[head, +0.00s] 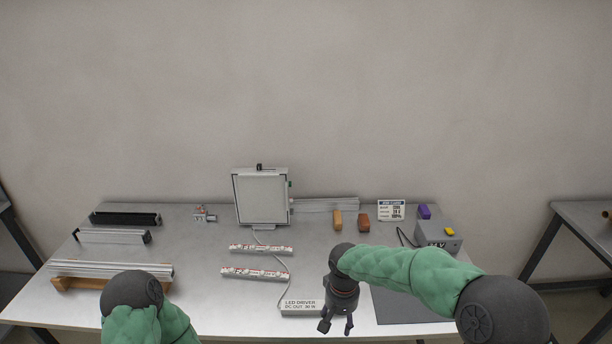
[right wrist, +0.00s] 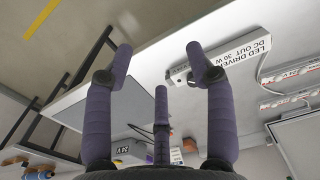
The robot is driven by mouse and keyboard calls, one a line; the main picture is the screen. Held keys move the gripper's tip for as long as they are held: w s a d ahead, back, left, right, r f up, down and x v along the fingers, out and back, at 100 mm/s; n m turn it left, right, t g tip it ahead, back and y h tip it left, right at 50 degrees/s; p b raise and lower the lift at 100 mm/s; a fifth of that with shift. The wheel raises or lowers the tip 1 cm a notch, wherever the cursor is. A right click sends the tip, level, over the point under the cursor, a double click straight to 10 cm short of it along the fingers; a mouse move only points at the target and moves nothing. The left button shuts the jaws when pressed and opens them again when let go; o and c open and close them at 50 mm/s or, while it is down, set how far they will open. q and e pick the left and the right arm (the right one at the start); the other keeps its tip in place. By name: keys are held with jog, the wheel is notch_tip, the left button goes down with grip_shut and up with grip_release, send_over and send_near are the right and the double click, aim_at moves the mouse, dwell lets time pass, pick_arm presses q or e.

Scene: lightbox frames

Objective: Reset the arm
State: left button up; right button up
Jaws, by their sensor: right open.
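My right arm in its green sleeve comes in from the right. Its gripper (head: 337,326) points down over the front of the table, just right of the white LED driver box (head: 300,305). In the right wrist view the fingers of this gripper (right wrist: 159,58) are spread apart with nothing between them. The LED driver box also shows there (right wrist: 232,58), behind the finger on the right. My left arm shows only as a green sleeve and dark joint at the lower left; its gripper is out of sight.
The grey table (head: 205,290) holds a framed light panel (head: 261,199), two LED strips (head: 261,249), aluminium profiles (head: 115,268) at left, and a dark grey mat (head: 405,307) at right. Orange (head: 337,220) and brown (head: 363,223) blocks and a grey power supply (head: 440,237) stand behind the mat.

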pick_arm(q)
notch_tip(320, 180, down, 7)
jog(key=b, duration=0.6)
jog(key=shift+s+a+r, duration=0.2)
jog(key=shift+s, duration=0.15)
pick_arm(e)
jog(key=s+f+m+y, duration=0.1)
jog(key=s+f, duration=0.6)
jog(key=f, duration=0.3)
jog(key=s+f+y, duration=0.1)
jog(key=s+f, duration=0.6)
jog(key=f, duration=0.3)
jog(key=s+d+f+m+y, duration=0.1)
jog(key=s+f+y, duration=0.1)
jog(key=s+f, duration=0.5)
notch_tip(320, 180, down, 4)
jog(key=shift+s+f+m, duration=0.1)
jog(key=shift+s+m, duration=0.1)
jog(key=shift+m, duration=0.1)
